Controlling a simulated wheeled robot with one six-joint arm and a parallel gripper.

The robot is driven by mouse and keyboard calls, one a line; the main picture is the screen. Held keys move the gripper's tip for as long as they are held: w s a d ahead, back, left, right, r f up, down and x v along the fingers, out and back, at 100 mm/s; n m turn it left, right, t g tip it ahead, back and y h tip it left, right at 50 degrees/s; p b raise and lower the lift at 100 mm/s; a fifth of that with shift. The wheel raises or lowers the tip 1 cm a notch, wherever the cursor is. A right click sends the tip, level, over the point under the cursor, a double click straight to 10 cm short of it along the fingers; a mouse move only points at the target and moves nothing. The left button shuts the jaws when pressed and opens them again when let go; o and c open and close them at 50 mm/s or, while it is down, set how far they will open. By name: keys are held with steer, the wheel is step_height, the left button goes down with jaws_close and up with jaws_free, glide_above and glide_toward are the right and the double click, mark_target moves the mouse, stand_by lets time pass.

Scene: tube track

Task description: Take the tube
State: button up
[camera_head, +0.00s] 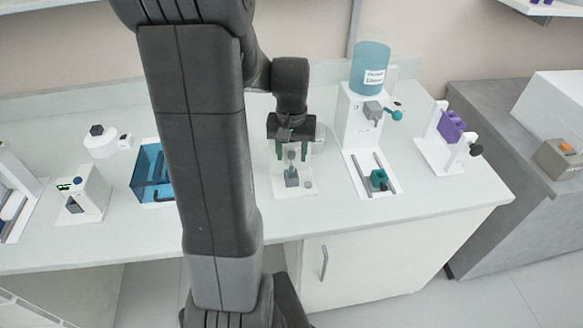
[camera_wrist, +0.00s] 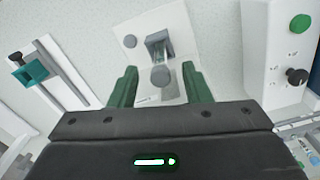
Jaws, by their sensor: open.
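My gripper (camera_head: 292,153) is open, with two green fingers pointing down over a small white stand (camera_head: 281,187). In the wrist view, what looks like the tube shows as a round grey cap (camera_wrist: 160,77) between the open fingers (camera_wrist: 160,88), with a gap on each side. A grey block (camera_wrist: 157,42) on the white stand is just beyond the cap. In the head view, the grey block (camera_head: 291,178) is below the fingers, with a grey upright part above it. The tube's body is mostly hidden under its cap.
A white dispenser with a blue bottle (camera_head: 370,68) stands close on the right. A white stand with a purple block (camera_head: 451,126) is farther right. A blue open box (camera_head: 148,170) is left of my arm. The bench's front edge is close to the white stand.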

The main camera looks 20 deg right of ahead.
steer(key=shift+f, duration=0.55)
steer(key=c, duration=0.9)
steer(key=shift+r, duration=0.1)
step_height(320, 180, up, 10)
steer(key=shift+f+b, duration=0.1)
steer(key=shift+b, duration=0.35)
